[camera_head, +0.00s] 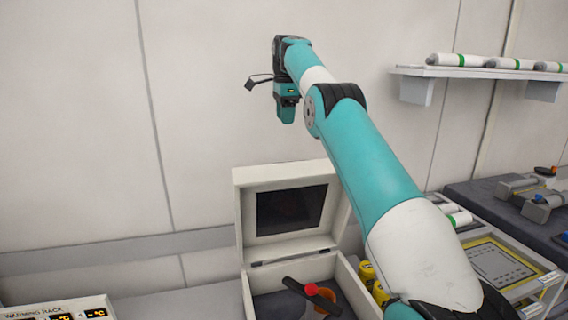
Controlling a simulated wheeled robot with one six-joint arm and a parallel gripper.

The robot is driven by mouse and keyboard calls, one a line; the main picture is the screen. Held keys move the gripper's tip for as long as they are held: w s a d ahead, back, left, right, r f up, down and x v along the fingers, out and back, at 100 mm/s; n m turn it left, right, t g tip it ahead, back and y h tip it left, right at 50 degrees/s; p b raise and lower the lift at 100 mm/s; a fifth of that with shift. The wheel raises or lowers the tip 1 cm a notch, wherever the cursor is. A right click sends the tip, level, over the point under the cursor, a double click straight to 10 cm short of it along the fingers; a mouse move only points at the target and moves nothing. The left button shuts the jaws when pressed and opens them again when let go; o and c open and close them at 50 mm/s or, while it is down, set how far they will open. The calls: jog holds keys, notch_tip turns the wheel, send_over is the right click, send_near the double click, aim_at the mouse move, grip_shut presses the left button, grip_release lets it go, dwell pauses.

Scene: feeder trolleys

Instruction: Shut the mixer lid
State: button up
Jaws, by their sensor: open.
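The mixer is a white box (364,298) on the counter at the bottom centre. Its lid (243,212) stands upright at the back, hinged open, with a dark window (291,210) in it. Inside the box are an orange round part (328,297), a black bar and a red knob (311,289). My gripper (287,115) is open, pointing down, high above the lid near the wall and apart from it. My arm crosses the picture and hides part of what lies right of the mixer.
A panel labelled as a warming rack (62,309) stands at the lower left. Yellow cans (367,273) stand right of the mixer. A wall shelf (480,72) with white-and-green tubes is at the upper right. A yellow-framed device (500,262) and a dark bench lie at the right.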

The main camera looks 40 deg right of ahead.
jog(key=f+b, duration=0.1)
jog(key=f, duration=0.3)
jog(key=f+b, duration=0.1)
jog(key=f, duration=0.4)
jog(key=w+f+b, duration=0.1)
jog(key=f, duration=0.4)
jog(key=shift+d+f, duration=0.15)
jog(key=shift+f, duration=0.05)
grip_shut()
